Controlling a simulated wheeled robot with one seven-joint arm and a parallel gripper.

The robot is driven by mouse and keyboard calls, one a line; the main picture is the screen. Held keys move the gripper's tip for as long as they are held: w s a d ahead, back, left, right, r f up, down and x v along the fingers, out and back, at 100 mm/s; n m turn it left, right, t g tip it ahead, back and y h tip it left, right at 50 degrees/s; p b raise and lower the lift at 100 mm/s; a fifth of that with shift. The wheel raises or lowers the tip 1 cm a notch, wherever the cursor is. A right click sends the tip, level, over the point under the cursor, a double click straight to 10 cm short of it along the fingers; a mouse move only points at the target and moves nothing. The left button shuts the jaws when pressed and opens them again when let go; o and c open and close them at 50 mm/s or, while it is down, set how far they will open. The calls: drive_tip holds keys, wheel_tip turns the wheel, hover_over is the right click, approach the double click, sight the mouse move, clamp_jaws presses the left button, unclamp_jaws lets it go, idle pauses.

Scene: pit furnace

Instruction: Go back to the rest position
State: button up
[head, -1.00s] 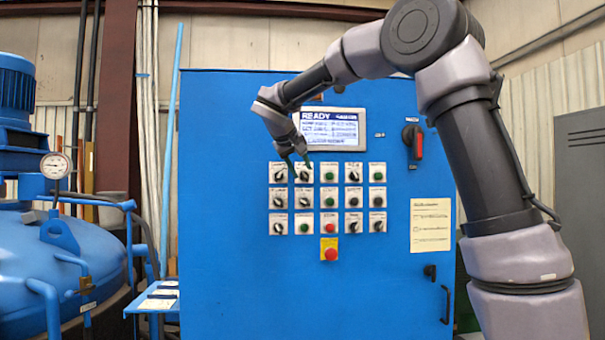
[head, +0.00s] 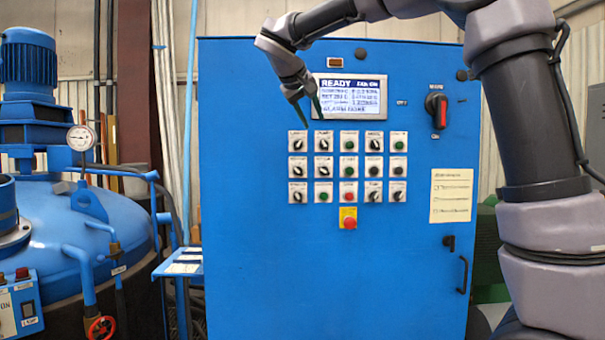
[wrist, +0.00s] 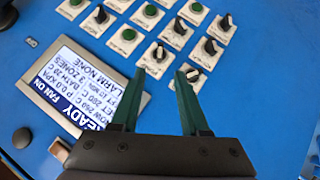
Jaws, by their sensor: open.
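My gripper (head: 310,112) is in front of the blue control cabinet (head: 300,270), just above the top row of switches. Its two green fingers are spread apart with nothing between them; the wrist view shows the same open gripper (wrist: 170,76). The cabinet's panel of knobs and push buttons (head: 349,167) lies below the fingers. The lit screen (head: 352,97) reads READY and FAN ON, and it also shows in the wrist view (wrist: 85,85). My arm reaches in from the right, bent above the cabinet. I cannot tell whether a fingertip touches a switch.
A red-handled rotary switch (head: 437,108) and a paper notice (head: 451,195) are on the cabinet's right side. A red emergency button (head: 349,221) sits below the panel. A blue furnace vessel with a gauge (head: 81,138) stands at left. A small shelf (head: 182,262) juts out beside the cabinet.

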drive_tip(key=s+d+f+m+g+y, duration=0.1)
drive_tip(key=s+d+f, duration=0.2)
drive_tip(key=s+d, duration=0.25)
drive_tip(key=s+d+f+m+g+y, duration=0.1)
drive_tip(key=s+d+f+g, duration=0.2)
drive_tip(key=d, duration=0.4)
drive_tip(key=s+d+f+m+t+y, duration=0.1)
drive_tip(key=s+d+f+m+y, duration=0.1)
drive_tip(key=s+f, duration=0.4)
drive_tip(key=s+d+f+m+y, duration=0.2)
drive_tip(key=s+d+f, duration=0.2)
drive_tip(key=s, duration=0.9)
wheel_tip(320, 180, down, 2)
drive_tip(key=shift+f+m+t+y, duration=0.1)
drive_tip(key=shift+m+t+y, duration=0.3)
